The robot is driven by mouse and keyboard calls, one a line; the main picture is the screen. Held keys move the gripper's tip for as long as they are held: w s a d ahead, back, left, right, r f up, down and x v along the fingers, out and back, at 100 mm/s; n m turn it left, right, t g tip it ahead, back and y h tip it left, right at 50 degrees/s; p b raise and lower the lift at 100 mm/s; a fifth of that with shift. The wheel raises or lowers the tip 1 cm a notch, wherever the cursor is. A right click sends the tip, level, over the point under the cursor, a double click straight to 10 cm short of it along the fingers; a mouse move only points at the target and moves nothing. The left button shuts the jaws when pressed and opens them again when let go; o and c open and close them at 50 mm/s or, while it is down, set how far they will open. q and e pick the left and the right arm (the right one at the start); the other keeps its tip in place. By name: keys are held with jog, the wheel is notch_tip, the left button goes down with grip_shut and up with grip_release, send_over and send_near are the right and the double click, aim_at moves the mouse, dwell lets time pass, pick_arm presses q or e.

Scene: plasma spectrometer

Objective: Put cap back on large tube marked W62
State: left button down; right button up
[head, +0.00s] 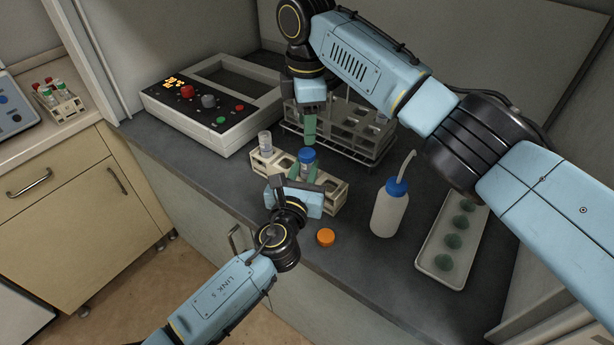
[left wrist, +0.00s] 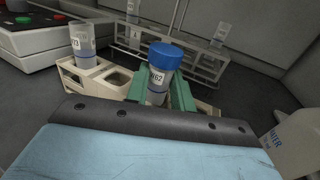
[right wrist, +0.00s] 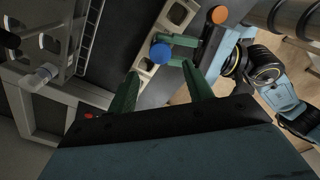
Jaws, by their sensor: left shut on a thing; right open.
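The large tube (left wrist: 157,92) has a label that reads as W62, partly hidden by a finger. A blue cap (left wrist: 165,56) sits on its top, and also shows in the head view (head: 307,156). How tightly the cap is seated cannot be told. My left gripper (head: 304,176) is shut on the tube, with green fingers on either side below the cap. The tube stands upright at the beige rack (head: 331,195); its lower end is hidden. My right gripper (right wrist: 160,82) is open and empty above the blue cap, fingers pointing down, apart from it.
An orange cap (head: 326,237) lies on the bench in front of the rack. Another uncapped tube (head: 265,142) stands at the rack's left end. A wash bottle (head: 389,208) and a white tray (head: 424,258) are to the right. A wire rack (head: 350,145) and an instrument (head: 215,110) stand behind.

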aim_at(307, 152)
notch_tip(307, 152, down, 7)
jog(key=shift+r, duration=0.2)
jog(key=shift+c, duration=0.3)
jog(key=c, duration=1)
